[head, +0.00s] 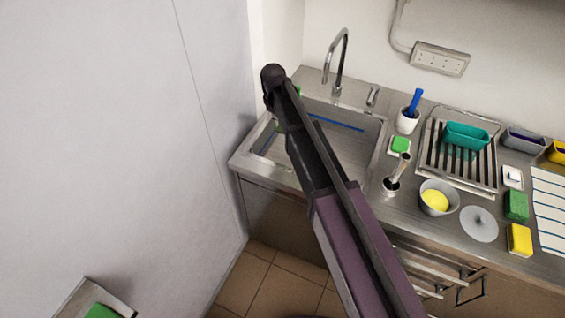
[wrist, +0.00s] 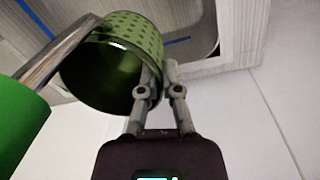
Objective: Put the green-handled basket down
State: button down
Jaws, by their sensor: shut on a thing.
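The basket (wrist: 120,55) is a round, perforated green cup with a dark inside, seen in the wrist view. A metal rod (wrist: 55,52) runs from its side to a thick green handle (wrist: 20,125) at the left edge. My gripper (wrist: 161,72) is shut on the basket's wall at the rim, on its right side in the wrist view. In the head view my arm reaches over the sink (head: 365,125) and hides my gripper and most of the basket. Only a small green patch shows by the arm's end; I cannot tell the basket's height above the sink.
Right of the sink stand a white cup (head: 407,122) with a blue tool, a green sponge (head: 400,145), a rack (head: 455,180) with a teal tub (head: 467,136), and a bowl (head: 439,198) with yellow in it. A faucet (head: 341,62) rises behind the sink. A wall closes the left.

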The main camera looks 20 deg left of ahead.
jog(key=shift+w+f, duration=0.1)
jog(key=shift+f, duration=0.05)
jog(key=shift+d+f+n+b, duration=0.2)
jog(key=shift+f+n+b, duration=0.2)
jog(key=shift+b, duration=0.1)
jog(key=w+d+f+n+y+b, duration=0.1)
jog(key=d+f+n+b, duration=0.2)
jog(key=f+n+b, duration=0.8)
jog(key=shift+w+d+f+n, duration=0.2)
jog(key=shift+w+n, duration=0.1)
jog(key=shift+n, duration=0.7)
jog(key=shift+f+b, duration=0.1)
jog(key=shift+b, duration=0.2)
notch_tip(320, 180, down, 6)
jog(key=b, duration=0.6)
jog(key=shift+f+b, duration=1.9)
